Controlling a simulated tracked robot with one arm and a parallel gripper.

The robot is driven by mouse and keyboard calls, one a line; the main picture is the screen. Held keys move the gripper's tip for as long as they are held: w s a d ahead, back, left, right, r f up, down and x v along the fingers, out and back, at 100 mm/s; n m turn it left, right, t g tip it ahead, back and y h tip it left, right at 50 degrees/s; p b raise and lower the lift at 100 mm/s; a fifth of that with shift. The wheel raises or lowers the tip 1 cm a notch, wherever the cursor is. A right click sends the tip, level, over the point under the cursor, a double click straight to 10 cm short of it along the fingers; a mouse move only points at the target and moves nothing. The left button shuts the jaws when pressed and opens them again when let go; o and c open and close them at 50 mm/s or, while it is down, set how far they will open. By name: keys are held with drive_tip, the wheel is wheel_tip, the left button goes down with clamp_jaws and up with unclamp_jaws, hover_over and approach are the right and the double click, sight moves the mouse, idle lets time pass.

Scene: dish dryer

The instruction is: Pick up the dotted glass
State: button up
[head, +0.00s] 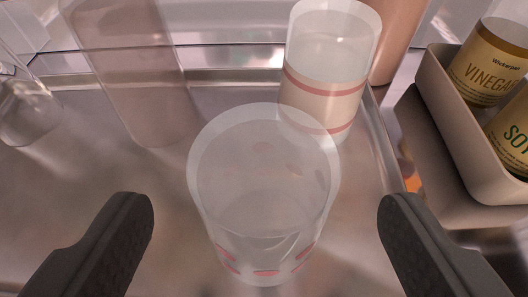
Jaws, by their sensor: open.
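A clear frosted glass (262,190) stands upright in the middle of the head view, with small red dashes around its base and faint pale spots on its wall. I take it as the dotted glass. My gripper (262,225) is open, with one dark finger to the left of this glass and one to the right. There is a gap on both sides, and neither finger touches it. Behind it and slightly right stands a frosted glass with red bands (330,75), partly overlapped by the dotted glass's rim.
A tall plain glass (140,70) stands behind to the left, and another clear glass (25,105) is at the left edge. A beige caddy (455,135) with vinegar (485,65) and soy (512,130) containers is at right. The metal tray (165,215) is bare left of the dotted glass.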

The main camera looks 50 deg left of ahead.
sight(264, 116)
drive_tip(key=shift+b+x, duration=0.45)
drive_tip(key=shift+x, duration=2.3)
drive_tip(key=shift+w+a+f, duration=0.1)
drive_tip(key=shift+w+a, duration=0.05)
drive_tip(key=shift+a, duration=0.1)
drive_tip(key=c, duration=1.1)
drive_tip(key=shift+c, duration=0.2)
wheel_tip(264, 116, up, 4)
drive_tip(key=p, duration=0.3)
drive_tip(key=shift+f+p, duration=0.15)
drive_tip(key=shift+p, duration=0.25)
drive_tip(key=s+d+b, duration=0.2)
drive_tip(key=s+d, duration=0.5)
drive_tip(key=s, duration=0.4)
drive_tip(key=shift+s+d+r, duration=0.15)
drive_tip(key=shift+s+r, duration=0.05)
drive_tip(key=shift+r, duration=0.15)
drive_tip(key=shift+s+b, duration=0.1)
drive_tip(key=shift+b, duration=1.15)
